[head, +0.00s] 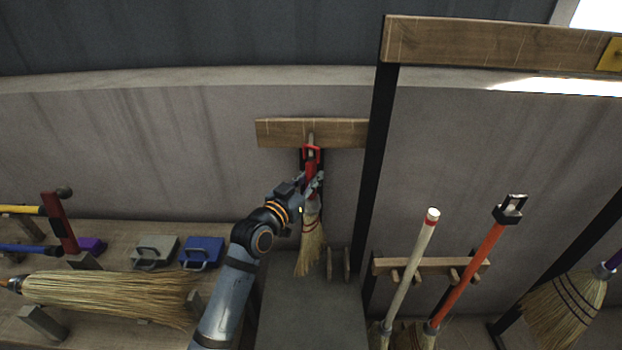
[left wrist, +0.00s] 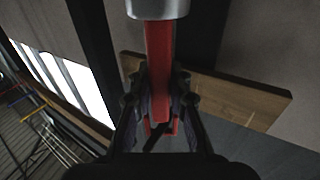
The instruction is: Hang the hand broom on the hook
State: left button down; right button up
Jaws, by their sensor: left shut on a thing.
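The hand broom (head: 310,235) has a red handle with a red loop at its top and pale straw bristles hanging down. It is nearly upright in front of the wall. My left gripper (head: 314,182) is shut on its red handle, which also shows between the fingers in the left wrist view (left wrist: 159,65). The hook (head: 311,138) sits on a short wooden board (head: 280,132). The red loop is at the hook's height and overlaps it in the head view; I cannot tell whether it is around the hook. My right gripper is not in view.
A dark post (head: 375,150) stands just right of the board. Below the broom is a grey block (head: 310,310). Long-handled brooms lean on a wooden rack (head: 400,265) at right.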

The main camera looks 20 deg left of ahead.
pick_arm(q)
jog(key=c, duration=1.2)
grip_release()
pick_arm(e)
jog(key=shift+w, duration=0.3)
pick_arm(q)
jog(key=shift+s, duration=0.15)
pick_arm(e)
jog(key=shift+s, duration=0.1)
pick_arm(q)
jog(key=v, duration=0.7)
jog(key=shift+s+a, duration=0.15)
